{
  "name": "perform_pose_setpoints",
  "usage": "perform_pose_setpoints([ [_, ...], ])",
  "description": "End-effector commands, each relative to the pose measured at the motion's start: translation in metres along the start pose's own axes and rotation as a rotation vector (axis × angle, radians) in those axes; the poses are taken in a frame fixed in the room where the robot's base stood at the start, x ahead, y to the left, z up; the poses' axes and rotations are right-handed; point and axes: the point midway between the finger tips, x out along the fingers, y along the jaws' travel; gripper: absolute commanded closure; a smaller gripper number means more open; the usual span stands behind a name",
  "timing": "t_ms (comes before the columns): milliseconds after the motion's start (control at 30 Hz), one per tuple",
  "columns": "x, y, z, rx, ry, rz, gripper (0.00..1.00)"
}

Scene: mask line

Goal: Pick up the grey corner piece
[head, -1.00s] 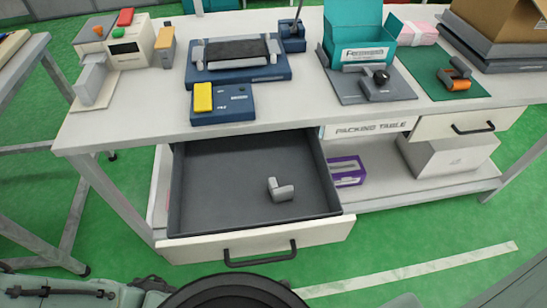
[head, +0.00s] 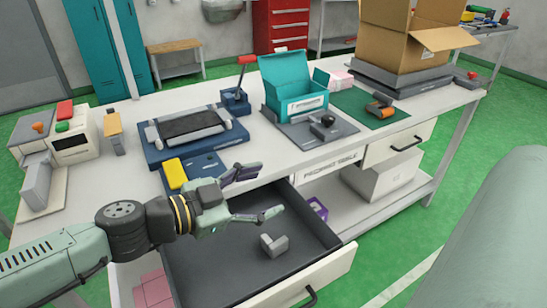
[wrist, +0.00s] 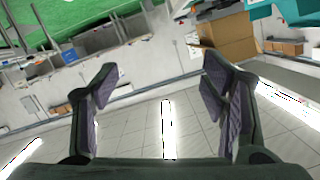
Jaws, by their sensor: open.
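The grey corner piece (head: 274,245) is a small L-shaped block lying on the dark floor of the open drawer (head: 218,270). In the head view my gripper (head: 254,193) is above the drawer, up and to the left of the piece and apart from it. Its two fingers are spread and nothing is between them. The wrist view shows my gripper (wrist: 165,100) open and empty, facing the ceiling and wall, with the corner piece out of sight.
Above the drawer, the packing table (head: 139,108) carries a blue fixture (head: 160,153), a yellow block (head: 175,173), a teal box (head: 291,75) and a cardboard box (head: 398,40). The drawer front (head: 310,280) sticks out. A second drawer (head: 400,142) is at the right.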

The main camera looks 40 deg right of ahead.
Motion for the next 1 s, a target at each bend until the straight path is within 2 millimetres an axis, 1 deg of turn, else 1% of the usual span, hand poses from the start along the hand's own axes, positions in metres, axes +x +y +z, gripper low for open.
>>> perform_pose_setpoints([
  [33,-0.008,0.006,0.03,-0.092,-0.062,0.006,0.33],
  [100,-0.02,0.012,0.061,-0.202,-0.121,0.003,0.33],
  [200,-0.032,0.02,0.087,-0.303,-0.172,-0.003,0.33],
  [300,-0.037,0.024,0.102,-0.348,-0.191,-0.008,0.33],
  [367,-0.036,0.028,0.111,-0.357,-0.193,-0.009,0.33],
  [700,-0.021,0.05,0.173,-0.353,-0.19,-0.007,0.33],
  [800,-0.006,0.05,0.174,-0.35,-0.189,-0.005,0.33],
  [1000,0.007,0.05,0.177,-0.349,-0.192,-0.007,0.33],
])
